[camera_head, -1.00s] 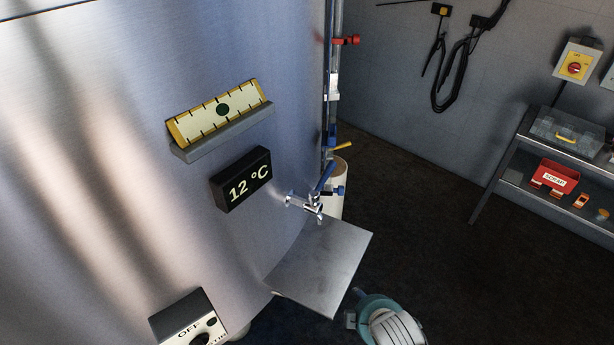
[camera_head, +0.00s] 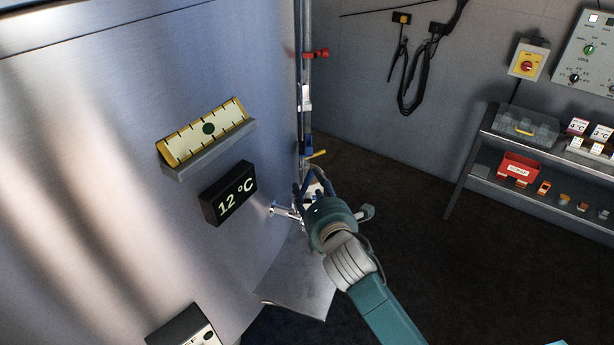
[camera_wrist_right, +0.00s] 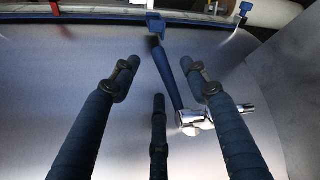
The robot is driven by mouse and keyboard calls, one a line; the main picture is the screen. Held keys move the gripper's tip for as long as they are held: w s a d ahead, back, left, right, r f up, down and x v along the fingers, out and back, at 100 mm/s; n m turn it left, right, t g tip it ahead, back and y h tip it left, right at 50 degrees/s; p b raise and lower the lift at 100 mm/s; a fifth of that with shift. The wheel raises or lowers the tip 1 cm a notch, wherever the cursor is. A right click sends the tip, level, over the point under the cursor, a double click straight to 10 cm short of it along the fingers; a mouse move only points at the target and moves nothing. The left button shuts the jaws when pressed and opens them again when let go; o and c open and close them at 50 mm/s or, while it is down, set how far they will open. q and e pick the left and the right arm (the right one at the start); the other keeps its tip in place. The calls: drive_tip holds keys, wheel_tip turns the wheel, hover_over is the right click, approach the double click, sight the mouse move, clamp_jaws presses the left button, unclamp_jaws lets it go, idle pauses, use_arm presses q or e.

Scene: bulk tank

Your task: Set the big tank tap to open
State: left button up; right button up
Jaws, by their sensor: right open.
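The big tank (camera_head: 110,150) is a brushed steel wall filling the left of the head view. Its chrome tap (camera_head: 285,211) sticks out low on the right side, mostly hidden behind my right gripper (camera_head: 314,188). In the right wrist view the tap's chrome body (camera_wrist_right: 204,120) is beside the right finger, and its long blue lever (camera_wrist_right: 174,80) slants up between the spread fingers. My right gripper is open around the lever; I cannot tell whether any finger touches it. My left gripper is not in view.
A metal plate (camera_head: 290,288) juts out below the tap. A black display (camera_head: 229,193) reading 12 °C and a yellow-edged gauge (camera_head: 207,130) are on the tank. A vertical pipe with a red valve (camera_head: 316,54) stands behind the tap. A shelf (camera_head: 545,150) stands right; dark floor between is clear.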

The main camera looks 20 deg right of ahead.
sight(308, 181)
drive_tip(key=x, duration=0.5)
drive_tip(key=shift+a+p, duration=0.1)
drive_tip(key=shift+p, duration=0.2)
clamp_jaws()
